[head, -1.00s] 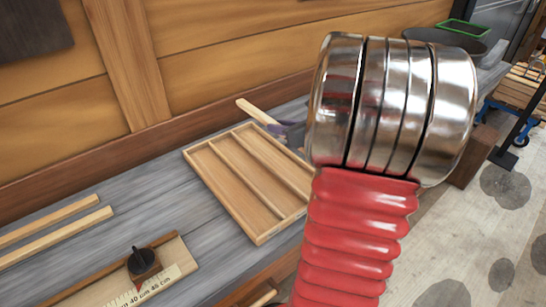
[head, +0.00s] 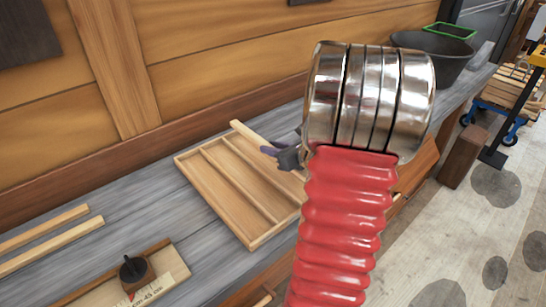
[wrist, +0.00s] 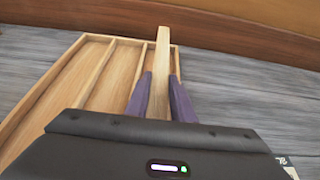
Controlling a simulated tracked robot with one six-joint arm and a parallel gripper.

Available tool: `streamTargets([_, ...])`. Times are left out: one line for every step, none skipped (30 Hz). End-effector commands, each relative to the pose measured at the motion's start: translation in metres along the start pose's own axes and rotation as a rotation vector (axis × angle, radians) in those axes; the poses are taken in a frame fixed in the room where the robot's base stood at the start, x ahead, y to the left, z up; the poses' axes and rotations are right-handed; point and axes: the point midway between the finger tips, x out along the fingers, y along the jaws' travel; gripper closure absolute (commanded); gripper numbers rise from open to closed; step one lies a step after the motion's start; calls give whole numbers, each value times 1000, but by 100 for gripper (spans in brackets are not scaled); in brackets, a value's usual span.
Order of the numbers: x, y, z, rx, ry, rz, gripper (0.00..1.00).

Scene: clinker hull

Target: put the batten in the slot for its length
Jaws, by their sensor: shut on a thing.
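My gripper (head: 288,157) is shut on a pale wooden batten (head: 248,132). In the wrist view the purple fingers (wrist: 160,96) grip the batten (wrist: 162,55) on both sides, and it points away from me. The shallow wooden tray (head: 213,207) lies on the bench, split by thin dividers into long slots. The batten is over the tray's far right part in the head view, its end reaching past the far rim. In the wrist view it overlaps the tray's (wrist: 30,113) right side. I cannot tell whether it touches the tray. My red arm hides the tray's right part.
Two loose battens (head: 50,244) lie on the bench at the left. A measuring board (head: 172,268) with a black-knobbed stop (head: 133,270) and centimetre marks is at the lower left. A dark basin (head: 435,60) stands at the far right. The wooden wall rises behind the bench.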

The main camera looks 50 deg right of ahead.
Motion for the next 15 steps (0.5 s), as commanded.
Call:
streamTargets([0, 0, 0, 0, -1, 0, 100])
streamTargets([0, 0, 0, 0, -1, 0, 100])
streamTargets([0, 0, 0, 0, -1, 0, 100])
streamTargets([0, 0, 0, 0, 0, 0, 100])
streamTargets([0, 0, -1, 0, 0, 0, 100])
streamTargets([1, 0, -2, 1, 0, 0, 100])
streamTargets([2, 0, -5, 2, 1, 0, 100])
streamTargets([3, 0, -7, 3, 2, 0, 100])
streamTargets([4, 0, -11, 4, 2, 0, 100])
streamTargets([5, 0, -14, 3, 2, -1, 100])
streamTargets([7, 0, -18, 4, 2, 0, 100])
streamTargets([9, 0, -22, 4, 2, 1, 100])
streamTargets([10, 0, -25, 4, 1, 0, 100])
streamTargets([11, -1, -28, 4, 0, 0, 100])
streamTargets([12, -1, -31, 3, 0, -1, 100])
